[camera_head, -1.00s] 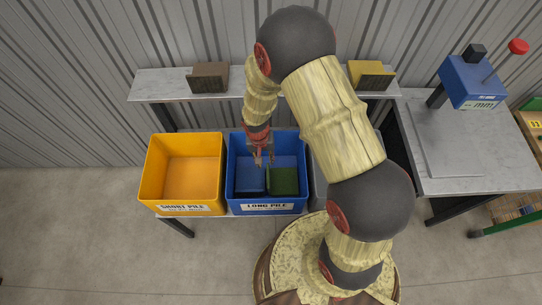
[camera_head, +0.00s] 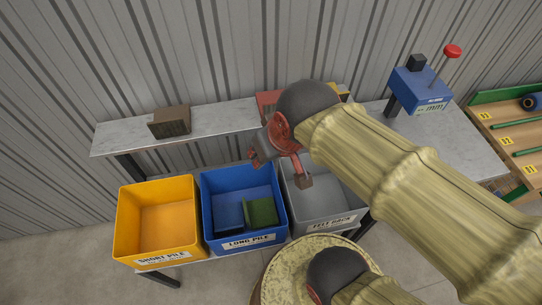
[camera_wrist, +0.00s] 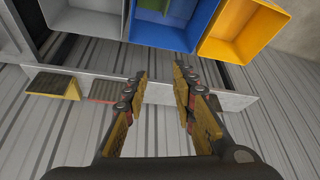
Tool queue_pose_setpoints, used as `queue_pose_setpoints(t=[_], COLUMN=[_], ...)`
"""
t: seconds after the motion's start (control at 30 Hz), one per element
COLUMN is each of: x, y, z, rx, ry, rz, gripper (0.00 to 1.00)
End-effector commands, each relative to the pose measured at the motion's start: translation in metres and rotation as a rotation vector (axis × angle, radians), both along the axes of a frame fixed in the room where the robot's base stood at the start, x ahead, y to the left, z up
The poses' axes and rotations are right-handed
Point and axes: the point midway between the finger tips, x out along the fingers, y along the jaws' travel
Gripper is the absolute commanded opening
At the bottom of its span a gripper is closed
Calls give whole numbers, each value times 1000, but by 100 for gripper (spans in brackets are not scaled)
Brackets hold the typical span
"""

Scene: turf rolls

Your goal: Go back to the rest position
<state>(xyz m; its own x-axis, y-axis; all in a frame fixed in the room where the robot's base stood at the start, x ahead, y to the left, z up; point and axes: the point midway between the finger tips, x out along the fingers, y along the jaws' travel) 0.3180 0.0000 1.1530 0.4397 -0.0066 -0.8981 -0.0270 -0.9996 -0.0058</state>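My gripper (camera_head: 281,172) is open and empty, raised above the blue and grey bins in the head view. In the wrist view my gripper (camera_wrist: 161,72) shows two fingers well apart with nothing between them. The blue LONG PILE bin (camera_head: 241,243) holds a green turf piece (camera_head: 262,212) on its right side. A darker blue shape (camera_head: 228,214) lies beside it; I cannot tell whether it is a separate piece.
The yellow SHORT PILE bin (camera_head: 155,252) looks empty. The grey FELT BACK bin (camera_head: 330,225) is partly hidden by my arm. A shelf (camera_head: 120,138) behind carries brown, red and yellow blocks. A blue device (camera_head: 420,92) with a red-knobbed lever stands on the right bench.

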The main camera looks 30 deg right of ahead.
Motion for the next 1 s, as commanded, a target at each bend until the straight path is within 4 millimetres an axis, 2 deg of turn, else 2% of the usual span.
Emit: queue_pose_setpoints(t=[0.1, 0.2, 1.0], x=[-18, -23, -23], y=[0, 0, 0], z=[9, 11, 11], rx=[-5, -6, -7], ry=[-30, -37, -37], rz=[19, 26, 27], gripper=[27, 27, 27])
